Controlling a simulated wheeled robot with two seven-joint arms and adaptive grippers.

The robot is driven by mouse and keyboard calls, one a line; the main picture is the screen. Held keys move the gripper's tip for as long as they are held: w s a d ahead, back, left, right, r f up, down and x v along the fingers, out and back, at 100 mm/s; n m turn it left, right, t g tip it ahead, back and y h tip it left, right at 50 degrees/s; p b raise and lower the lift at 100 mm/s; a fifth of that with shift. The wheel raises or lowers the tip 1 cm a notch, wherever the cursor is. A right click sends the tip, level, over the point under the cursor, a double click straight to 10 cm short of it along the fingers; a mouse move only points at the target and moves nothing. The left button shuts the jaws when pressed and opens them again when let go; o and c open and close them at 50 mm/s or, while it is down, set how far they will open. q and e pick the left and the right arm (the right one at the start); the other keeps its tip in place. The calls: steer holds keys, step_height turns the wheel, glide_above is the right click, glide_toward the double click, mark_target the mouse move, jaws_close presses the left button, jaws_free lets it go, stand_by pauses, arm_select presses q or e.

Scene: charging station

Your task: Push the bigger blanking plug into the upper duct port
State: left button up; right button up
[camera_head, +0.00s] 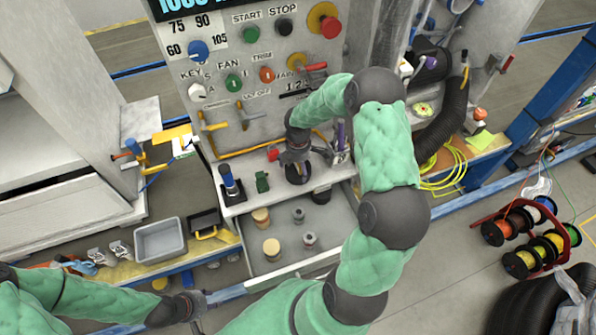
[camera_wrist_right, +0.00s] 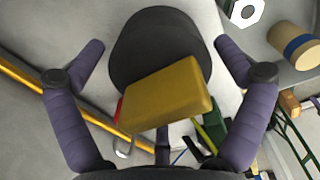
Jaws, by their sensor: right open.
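In the right wrist view a dark round body with a yellow block (camera_wrist_right: 165,95) on it lies between my spread fingers; it looks like a plug with a grip, but I cannot tell whether it is the bigger blanking plug. My right gripper (camera_wrist_right: 160,62) is open around it, with gaps on both sides. In the head view my right gripper (camera_head: 297,160) points down over the bench ledge, above a dark round thing (camera_head: 298,175). I cannot make out the upper duct port for certain. My left gripper (camera_head: 190,306) is low at the left; its fingers are unclear.
An open grey drawer (camera_head: 285,275) below the ledge holds tan and grey cylinders. The control panel (camera_head: 250,70) with knobs and valve handles stands close behind. A blue-handled tool (camera_head: 229,180) is on the ledge. A grey bin (camera_head: 160,241) stands left; a black hose (camera_head: 445,125) hangs right.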

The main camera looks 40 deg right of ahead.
steer(key=shift+c, duration=0.3)
steer(key=c, duration=1)
steer(key=shift+c, duration=0.2)
steer(key=shift+r, duration=0.15)
steer(key=shift+r+p, duration=0.35)
steer(key=shift+r, duration=0.2)
step_height(320, 180, up, 2)
steer(key=shift+r+p, duration=0.25)
steer(key=shift+p, duration=0.4)
steer(key=s+r, duration=0.1)
steer(key=s+a+r+p, duration=0.1)
steer(key=r, duration=0.1)
steer(key=s+r, duration=0.2)
steer(key=shift+a+p, duration=0.2)
steer(key=shift+p, duration=0.15)
steer(key=s+a+r+p, duration=0.2)
steer(key=s+a+r, duration=0.1)
steer(key=s, duration=0.6)
steer(key=shift+a+r, duration=0.2)
steer(key=shift+r, duration=0.4)
